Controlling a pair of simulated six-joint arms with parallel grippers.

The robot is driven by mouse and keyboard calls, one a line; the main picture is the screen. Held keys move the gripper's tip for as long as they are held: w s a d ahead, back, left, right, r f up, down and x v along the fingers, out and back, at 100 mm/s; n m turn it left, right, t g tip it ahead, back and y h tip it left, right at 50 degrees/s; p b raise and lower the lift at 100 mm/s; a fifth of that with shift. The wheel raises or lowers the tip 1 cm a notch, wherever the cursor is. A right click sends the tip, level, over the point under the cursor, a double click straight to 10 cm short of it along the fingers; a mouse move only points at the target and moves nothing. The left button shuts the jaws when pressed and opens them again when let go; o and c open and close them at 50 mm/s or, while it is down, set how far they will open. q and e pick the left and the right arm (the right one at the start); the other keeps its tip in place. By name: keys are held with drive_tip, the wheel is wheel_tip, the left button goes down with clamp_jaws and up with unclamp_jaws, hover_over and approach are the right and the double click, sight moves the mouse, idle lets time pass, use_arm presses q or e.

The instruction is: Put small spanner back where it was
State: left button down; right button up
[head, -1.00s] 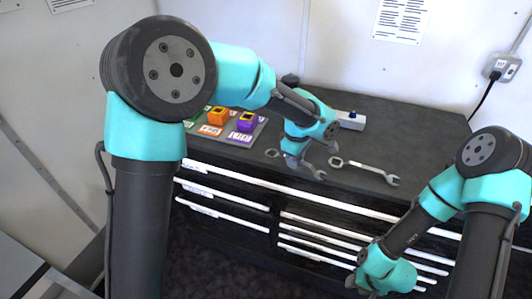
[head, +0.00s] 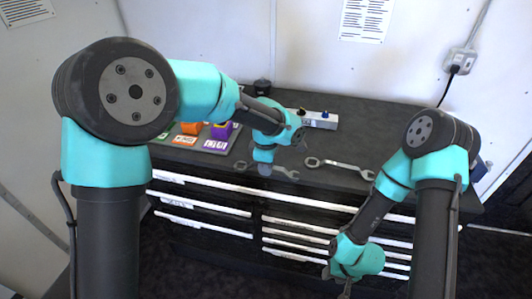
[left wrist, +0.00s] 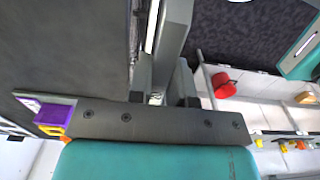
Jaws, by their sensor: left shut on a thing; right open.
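The small spanner (head: 286,173) is a grey metal spanner at the front of the dark cabinet top, left of a larger spanner (head: 340,167). My left gripper (head: 264,170) points down and is shut on the small spanner's middle. Its two ends show on either side of the jaws. I cannot tell whether the spanner touches the cabinet top or is just above it. In the left wrist view the jaws (left wrist: 164,75) are close together and mostly hide what they hold. My right gripper (head: 338,284) is open and empty, low in front of the drawers.
The cabinet top (head: 385,130) also holds a board with an orange block (head: 190,128) and a purple block (head: 222,131), left of my left gripper. A grey box (head: 319,120) stands behind the spanners. White drawer handles (head: 200,187) line the cabinet front.

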use_arm(q)
drive_tip(key=w, duration=0.7)
drive_tip(key=w+f, duration=0.1)
drive_tip(key=w, duration=0.3)
drive_tip(key=shift+w, duration=0.3)
drive_tip(key=shift+w, duration=0.2)
drive_tip(key=shift+w+f, duration=0.15)
drive_tip(key=shift+f, duration=1.65)
drive_tip(key=shift+f, duration=0.2)
drive_tip(key=c, duration=1.1)
unclamp_jaws()
drive_tip(key=shift+o, duration=0.2)
drive_tip(key=shift+r, duration=0.1)
